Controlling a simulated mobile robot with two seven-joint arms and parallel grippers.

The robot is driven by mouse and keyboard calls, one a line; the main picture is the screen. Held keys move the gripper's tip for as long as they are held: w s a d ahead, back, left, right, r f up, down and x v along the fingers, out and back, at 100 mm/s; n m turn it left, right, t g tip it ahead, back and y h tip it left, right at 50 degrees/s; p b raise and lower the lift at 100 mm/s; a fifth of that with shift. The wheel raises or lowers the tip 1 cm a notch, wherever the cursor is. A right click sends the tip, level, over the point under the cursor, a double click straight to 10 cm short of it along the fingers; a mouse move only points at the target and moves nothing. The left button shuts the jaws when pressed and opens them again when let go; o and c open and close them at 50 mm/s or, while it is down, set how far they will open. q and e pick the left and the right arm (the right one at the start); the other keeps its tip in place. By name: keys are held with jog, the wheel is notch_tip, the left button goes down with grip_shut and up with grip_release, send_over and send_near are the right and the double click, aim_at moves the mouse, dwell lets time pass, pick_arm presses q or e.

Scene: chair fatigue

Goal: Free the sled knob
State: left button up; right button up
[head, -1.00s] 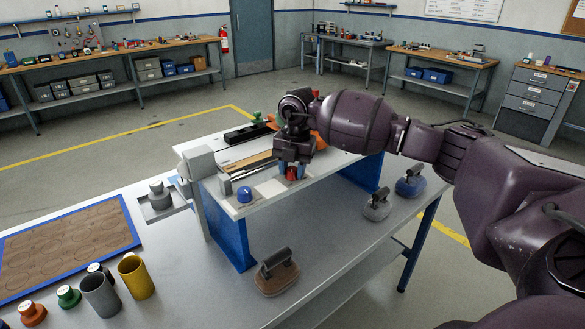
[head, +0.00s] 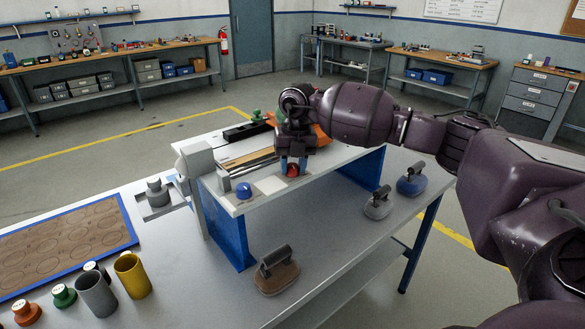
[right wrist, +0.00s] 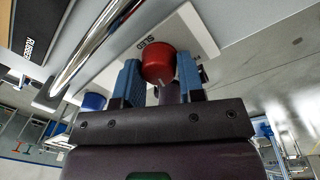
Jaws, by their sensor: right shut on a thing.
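The red knob (head: 292,171) sits on the raised white fixture (head: 240,207), close to its front edge. My right gripper (head: 293,165) reaches down to it from above. In the right wrist view the red knob (right wrist: 158,67) is between the two blue fingers (right wrist: 160,80), which are shut on it. A "SLED" label is on the white plate (right wrist: 196,32) beside it. The knob's underside is hidden. A blue knob (head: 244,190) stands to its left on the fixture and also shows in the right wrist view (right wrist: 92,102). My left gripper is not in view.
A shiny rod (right wrist: 105,45) runs beside the red knob. Handled pads stand on the table: a brown one (head: 276,272), a grey one (head: 378,204) and a blue one (head: 411,181). A grey cup (head: 97,294) and yellow cup (head: 133,276) stand at the front left.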

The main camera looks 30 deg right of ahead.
jog(key=n+b, duration=0.2)
jog(key=n, duration=0.4)
jog(key=shift+w+n, duration=0.1)
jog(key=shift+n, duration=0.2)
jog(key=n+b, duration=0.1)
jog(key=n, duration=0.3)
jog(key=shift+d+n+g, duration=0.1)
jog(key=shift+n+g, duration=0.2)
jog(key=shift+g, duration=0.1)
jog(key=shift+r+n+b, duration=0.1)
jog(key=shift+n+b, duration=0.25)
jog(key=shift+n, duration=0.45)
jog(key=o, duration=0.9)
jog(key=r, duration=1)
jog(key=shift+w+d+r, duration=0.25)
jog(key=shift+d+r, duration=0.1)
jog(key=shift+r, duration=0.05)
